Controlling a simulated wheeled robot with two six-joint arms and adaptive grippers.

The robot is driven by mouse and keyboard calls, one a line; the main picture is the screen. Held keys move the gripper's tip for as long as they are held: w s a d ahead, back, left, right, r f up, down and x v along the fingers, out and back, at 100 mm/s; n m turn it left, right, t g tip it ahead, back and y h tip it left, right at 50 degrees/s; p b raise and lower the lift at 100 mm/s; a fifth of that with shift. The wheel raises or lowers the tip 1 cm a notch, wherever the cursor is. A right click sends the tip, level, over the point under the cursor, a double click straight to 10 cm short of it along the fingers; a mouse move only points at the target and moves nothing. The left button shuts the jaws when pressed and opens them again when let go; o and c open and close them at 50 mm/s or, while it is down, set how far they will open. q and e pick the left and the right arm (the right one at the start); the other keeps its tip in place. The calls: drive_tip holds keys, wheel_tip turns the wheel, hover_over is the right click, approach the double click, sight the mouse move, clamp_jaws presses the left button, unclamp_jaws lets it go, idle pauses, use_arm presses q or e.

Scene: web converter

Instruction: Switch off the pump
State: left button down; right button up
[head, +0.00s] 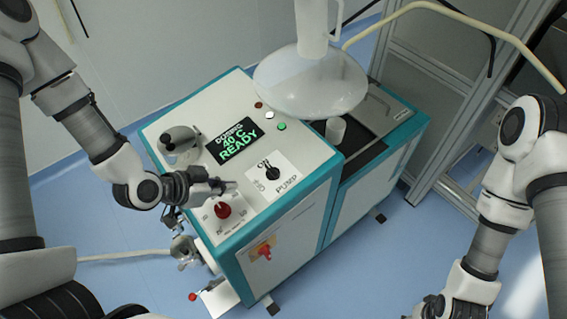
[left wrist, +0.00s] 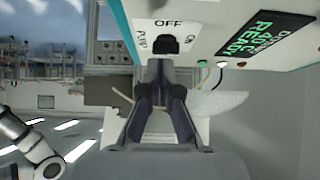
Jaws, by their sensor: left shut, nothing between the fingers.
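The pump switch (head: 272,173) is a black knob on a white plate marked PUMP, ON and OFF, on the sloping panel of the machine (head: 290,235). In the head view it seems to point towards the ON mark, but it is small. My left gripper (head: 228,187) is shut and empty, a little left of the switch and above the panel. In the left wrist view the shut fingertips (left wrist: 160,66) point at the switch (left wrist: 166,43), just short of it in the picture; contact cannot be told. My right gripper (head: 432,307) is partly cut off at the bottom edge.
A red knob (head: 222,210) sits close below my left gripper. A display (head: 238,137) reads DOSING 40 C READY, with small lamps (head: 282,127) beside it. A metal fitting (head: 180,142) stands at the panel's left, and a clear dome (head: 310,85) at the back.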

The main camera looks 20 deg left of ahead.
sight(273, 177)
use_arm(q)
drive_tip(key=shift+s+a+r, duration=0.2)
drive_tip(key=shift+s+a, duration=0.55)
drive_tip(key=shift+s, duration=0.4)
drive_tip(key=b+x, duration=0.3)
drive_tip(key=x, duration=0.1)
drive_tip(key=shift+w+d, duration=0.2)
drive_tip(key=shift+w, duration=0.1)
drive_tip(key=p+x, duration=0.2)
drive_tip(key=x, duration=0.4)
drive_tip(key=shift+d, duration=0.1)
drive_tip(key=w+d+p, duration=0.1)
drive_tip(key=w, duration=0.1)
drive_tip(key=shift+w+d+r+p, duration=0.3)
drive_tip(key=shift+d+r+p, duration=0.05)
drive_tip(key=shift+d, duration=0.05)
drive_tip(key=shift+w+d, duration=0.35)
drive_tip(key=shift+w, duration=0.05)
drive_tip(key=shift+f, duration=0.1)
use_arm(e)
drive_tip(key=shift+s+a+r, duration=0.4)
drive_tip(key=shift+s+r, duration=0.2)
drive_tip(key=shift+r, duration=0.15)
use_arm(q)
drive_tip(key=shift+a, duration=0.1)
use_arm(e)
drive_tip(key=shift+w, duration=0.1)
